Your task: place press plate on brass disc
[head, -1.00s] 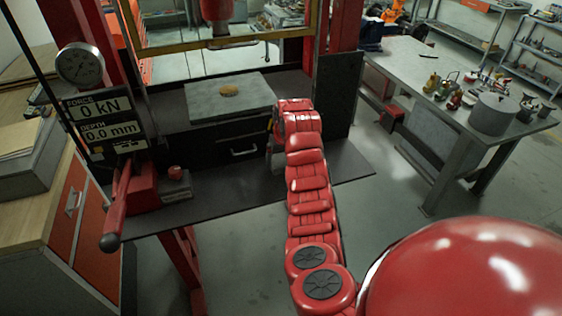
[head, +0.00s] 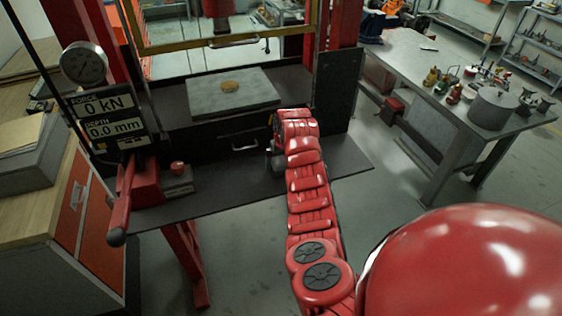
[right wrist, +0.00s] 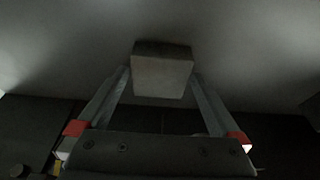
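The brass disc (head: 231,87) lies flat on the grey steel slab (head: 205,101) on the press bed in the head view. My right gripper (head: 276,152) is in front of the slab, to its lower right, mostly hidden behind my red arm. In the right wrist view, a small pale grey block (right wrist: 162,76), which looks like the press plate, sits between the fingertips of my right gripper (right wrist: 162,92). Both fingers appear to touch its sides. The block is hard to make out in the head view. My left gripper is not in view.
The press ram (head: 217,8) hangs above the slab, behind a yellow-framed guard (head: 185,46). A force display (head: 110,118) and a red lever (head: 121,205) stand left. A small box with a red button (head: 177,178) is on the front shelf. A cluttered workbench (head: 425,75) stands right.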

